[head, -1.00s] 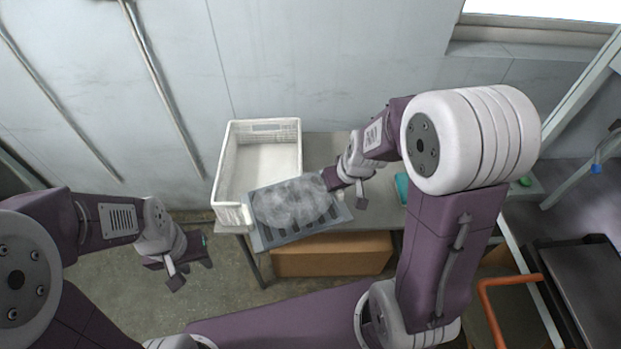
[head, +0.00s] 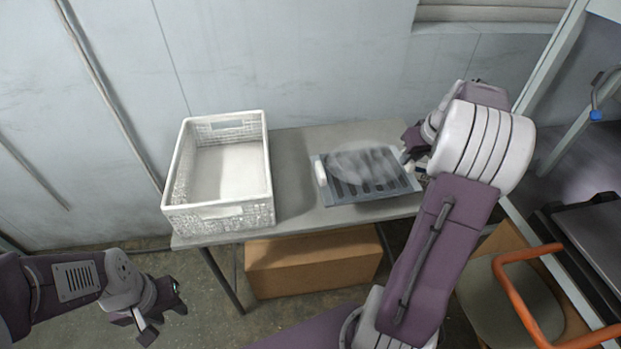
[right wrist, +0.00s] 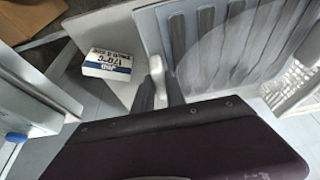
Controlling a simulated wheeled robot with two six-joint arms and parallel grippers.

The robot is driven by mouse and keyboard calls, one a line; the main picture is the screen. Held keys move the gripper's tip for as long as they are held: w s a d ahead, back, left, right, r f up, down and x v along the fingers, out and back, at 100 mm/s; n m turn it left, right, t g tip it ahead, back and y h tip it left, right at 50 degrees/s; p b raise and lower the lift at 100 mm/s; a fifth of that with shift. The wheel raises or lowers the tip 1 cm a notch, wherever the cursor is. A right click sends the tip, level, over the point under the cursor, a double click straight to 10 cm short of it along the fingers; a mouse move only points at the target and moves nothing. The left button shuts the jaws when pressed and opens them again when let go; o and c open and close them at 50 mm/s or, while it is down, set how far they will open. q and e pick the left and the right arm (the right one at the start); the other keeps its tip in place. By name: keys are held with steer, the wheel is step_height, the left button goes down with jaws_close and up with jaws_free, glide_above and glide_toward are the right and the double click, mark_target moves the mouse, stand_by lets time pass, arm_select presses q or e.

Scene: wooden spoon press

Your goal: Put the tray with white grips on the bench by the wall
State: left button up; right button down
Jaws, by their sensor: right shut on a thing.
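The tray (head: 345,191) is a flat grey panel with dark slots and a white grip (head: 320,172) at its left end. A pale, cloudy sheet or patch covers part of it. It lies flat on or just above the bench (head: 296,205), right of the white crate; I cannot tell if it touches. My right gripper (head: 410,152) is at the tray's right end, shut on the other white grip (right wrist: 155,72), seen between its fingers in the right wrist view. My left gripper (head: 165,316) is open and empty, low in front of the bench's left end.
A white crate (head: 218,216) stands on the bench's left part. A cardboard box (head: 312,265) is under the bench. A small white box with a blue label (right wrist: 108,68) is beside the grip in the right wrist view. An orange-armed chair (head: 530,258) is at right.

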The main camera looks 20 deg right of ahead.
mark_target(373, 158)
steer(key=shift+s+d+f, duration=0.1)
steer(key=shift+s+d, duration=0.25)
steer(key=shift+d, duration=0.05)
steer(key=w+a+f, duration=0.1)
steer(key=w+f, duration=0.1)
steer(key=w, duration=0.1)
steer(key=w+a+f, duration=0.2)
steer(key=w, duration=0.2)
steer(key=w+a+f+b, duration=0.1)
steer(key=w+a+f, duration=0.1)
steer(key=w+f, duration=0.1)
steer(key=shift+w+a, duration=0.1)
steer(key=shift+w, duration=0.2)
step_height(373, 158, down, 4)
steer(key=shift+b, duration=0.7)
steer(key=shift+f, duration=0.15)
steer(key=c, duration=1.6)
jaws_free()
steer(key=shift+c, duration=0.2)
